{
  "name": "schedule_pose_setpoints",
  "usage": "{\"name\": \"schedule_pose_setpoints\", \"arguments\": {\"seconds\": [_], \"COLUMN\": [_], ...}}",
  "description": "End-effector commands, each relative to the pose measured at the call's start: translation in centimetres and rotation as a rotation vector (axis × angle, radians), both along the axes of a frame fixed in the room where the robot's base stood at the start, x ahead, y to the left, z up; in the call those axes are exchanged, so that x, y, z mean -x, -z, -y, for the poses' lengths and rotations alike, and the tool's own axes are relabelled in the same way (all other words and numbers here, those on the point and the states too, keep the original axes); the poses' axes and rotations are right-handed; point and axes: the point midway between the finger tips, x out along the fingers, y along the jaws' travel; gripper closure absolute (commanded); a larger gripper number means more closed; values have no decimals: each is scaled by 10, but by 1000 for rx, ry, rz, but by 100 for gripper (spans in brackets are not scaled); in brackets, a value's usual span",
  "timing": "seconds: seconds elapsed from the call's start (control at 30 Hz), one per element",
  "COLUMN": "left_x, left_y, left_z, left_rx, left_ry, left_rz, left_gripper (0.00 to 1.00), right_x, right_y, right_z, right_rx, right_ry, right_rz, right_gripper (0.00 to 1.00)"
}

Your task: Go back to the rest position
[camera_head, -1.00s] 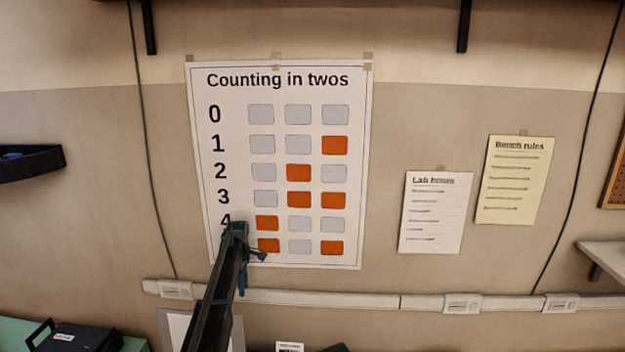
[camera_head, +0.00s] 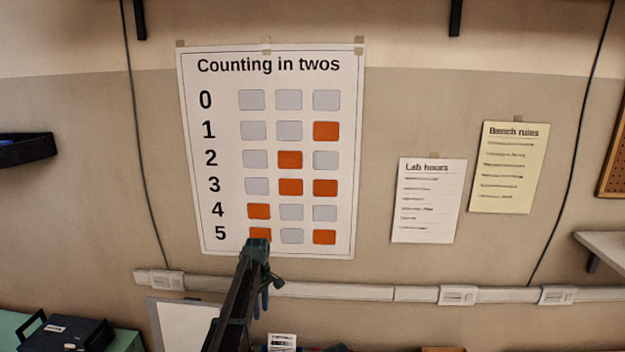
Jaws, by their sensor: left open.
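My left gripper (camera_head: 258,246) is at the end of the dark arm that rises from the bottom of the view. Its tip overlaps the bottom row of the wall poster (camera_head: 222,165) in the picture, covering part of the orange square beside the 5. I cannot tell how far the tip is from the wall. The jaws are open, and I see nothing held in them. My right gripper does not show.
A cable trunking with sockets (camera_head: 330,291) runs along the wall. A dark case (camera_head: 70,333) stands on a green surface at lower left. A white-faced panel (camera_head: 185,322) is beside the arm. A shelf (camera_head: 603,248) juts out at right.

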Motion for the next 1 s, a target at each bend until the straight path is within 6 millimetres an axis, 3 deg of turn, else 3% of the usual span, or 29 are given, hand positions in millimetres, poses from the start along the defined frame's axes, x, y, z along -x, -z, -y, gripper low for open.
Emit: {"name": "schedule_pose_setpoints", "arguments": {"seconds": [0.03, 0.17, 0.3, 0.5, 0.6, 0.7, 0.8, 1.0], "left_x": [27, 91, 184, 301, 342, 368, 380, 382], "left_y": [14, 40, 75, 116, 129, 137, 140, 139], "left_z": [11, 42, 75, 99, 102, 103, 104, 105], "left_rx": [-3, -11, -23, -37, -42, -45, -46, -45], "left_ry": [63, 282, 604, 1043, 1207, 1320, 1383, 1406], "left_rz": [-3, -15, -38, -71, -86, -98, -104, -106], "left_gripper": [57, 57, 57, 57, 57, 57, 57, 57], "right_x": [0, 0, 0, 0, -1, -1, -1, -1], "right_y": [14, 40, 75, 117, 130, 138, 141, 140], "right_z": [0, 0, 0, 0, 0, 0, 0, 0], "right_rx": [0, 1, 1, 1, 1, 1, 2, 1], "right_ry": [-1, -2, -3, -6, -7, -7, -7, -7], "right_rz": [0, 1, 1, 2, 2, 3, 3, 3], "right_gripper": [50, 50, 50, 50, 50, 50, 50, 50]}}
